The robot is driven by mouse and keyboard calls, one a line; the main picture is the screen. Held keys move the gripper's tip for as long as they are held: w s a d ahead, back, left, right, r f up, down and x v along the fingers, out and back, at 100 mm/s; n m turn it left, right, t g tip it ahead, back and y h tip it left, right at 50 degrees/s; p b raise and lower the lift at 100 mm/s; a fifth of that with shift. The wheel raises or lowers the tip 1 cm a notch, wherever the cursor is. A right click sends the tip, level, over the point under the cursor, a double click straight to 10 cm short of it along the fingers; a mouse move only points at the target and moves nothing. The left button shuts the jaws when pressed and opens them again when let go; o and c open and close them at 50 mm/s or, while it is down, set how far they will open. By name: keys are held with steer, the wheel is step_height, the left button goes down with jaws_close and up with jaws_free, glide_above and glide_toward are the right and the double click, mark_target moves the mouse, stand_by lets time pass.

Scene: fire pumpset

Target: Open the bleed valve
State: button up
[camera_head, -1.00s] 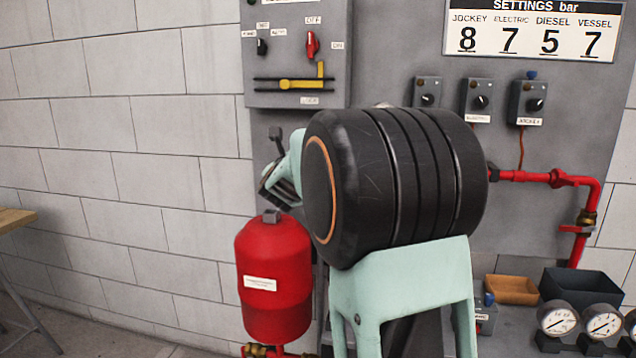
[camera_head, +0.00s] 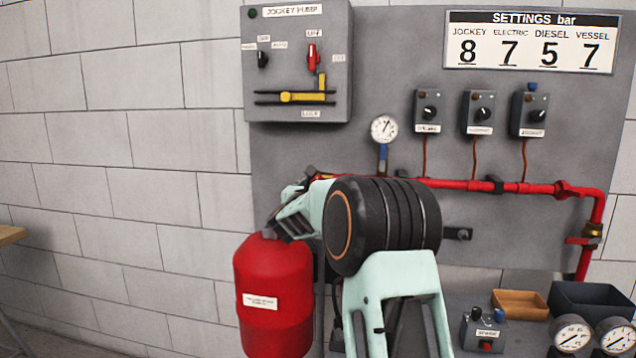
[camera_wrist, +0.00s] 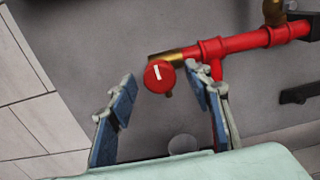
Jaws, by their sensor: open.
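The wrist view shows a round red knob (camera_wrist: 159,77) with a white mark, on a brass fitting (camera_wrist: 167,56) at the end of a red pipe (camera_wrist: 235,42); I take it to be the bleed valve. My gripper (camera_wrist: 160,95) is open, with one finger on each side of the knob in the picture. The knob appears beyond or level with the fingertips, and I cannot tell whether they touch it. In the head view my gripper (camera_head: 287,216) is by the panel's left edge, above a red vessel. My arm hides the knob there.
The red vessel (camera_head: 273,300) stands just below my gripper. A jockey pump control box (camera_head: 297,60) sticks out above. A pressure gauge (camera_head: 384,129) and the red pipe (camera_head: 480,185) run along the grey panel. Small bins (camera_head: 590,300) and gauges (camera_head: 571,335) are at lower right.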

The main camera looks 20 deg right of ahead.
steer(key=shift+x, duration=1.15)
steer(key=c, duration=1.1)
steer(key=shift+c, duration=0.4)
